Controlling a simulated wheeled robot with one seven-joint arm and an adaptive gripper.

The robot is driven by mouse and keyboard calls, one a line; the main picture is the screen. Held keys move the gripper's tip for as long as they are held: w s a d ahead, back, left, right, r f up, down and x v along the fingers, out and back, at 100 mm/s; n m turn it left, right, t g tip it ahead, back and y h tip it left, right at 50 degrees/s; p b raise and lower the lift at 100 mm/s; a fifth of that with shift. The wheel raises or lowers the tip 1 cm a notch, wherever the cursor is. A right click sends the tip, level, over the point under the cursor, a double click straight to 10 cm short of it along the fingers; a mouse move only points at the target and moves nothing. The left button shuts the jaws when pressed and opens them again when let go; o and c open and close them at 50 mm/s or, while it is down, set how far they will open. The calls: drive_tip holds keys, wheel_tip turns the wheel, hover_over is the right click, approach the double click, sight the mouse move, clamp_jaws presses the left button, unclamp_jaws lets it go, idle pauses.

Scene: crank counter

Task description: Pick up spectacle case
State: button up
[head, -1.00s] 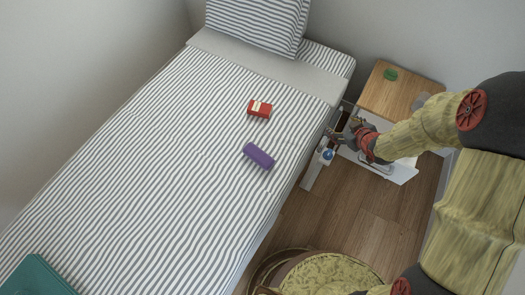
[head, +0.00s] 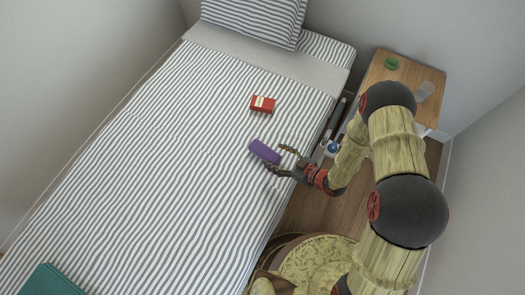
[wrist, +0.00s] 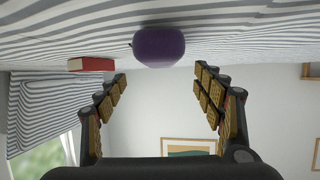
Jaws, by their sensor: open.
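The purple spectacle case (head: 264,152) lies on the striped bed, near its right side. In the wrist view the case (wrist: 159,47) shows end-on at the top, between the lines of my two fingers and beyond their tips. My gripper (head: 279,158) is open and empty, low over the bed at the right end of the case. One finger is above and one below that end in the head view. In the wrist view my gripper (wrist: 161,74) has its fingers spread wide. I cannot tell whether a finger touches the case.
A red box (head: 262,104) lies on the bed beyond the case; it also shows in the wrist view (wrist: 92,64). A teal item (head: 54,281) is at the lower left. A wooden nightstand (head: 408,75) stands right of the bed. The bed left of the case is clear.

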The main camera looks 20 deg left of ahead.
sight(265, 151)
drive_tip(key=b+x, duration=0.2)
drive_tip(key=x, duration=0.4)
drive_tip(key=shift+a+f, duration=0.3)
drive_tip(key=shift+f, duration=0.05)
drive_tip(key=shift+c, duration=0.8)
drive_tip(key=c, duration=1.1)
drive_tip(key=shift+c, duration=0.2)
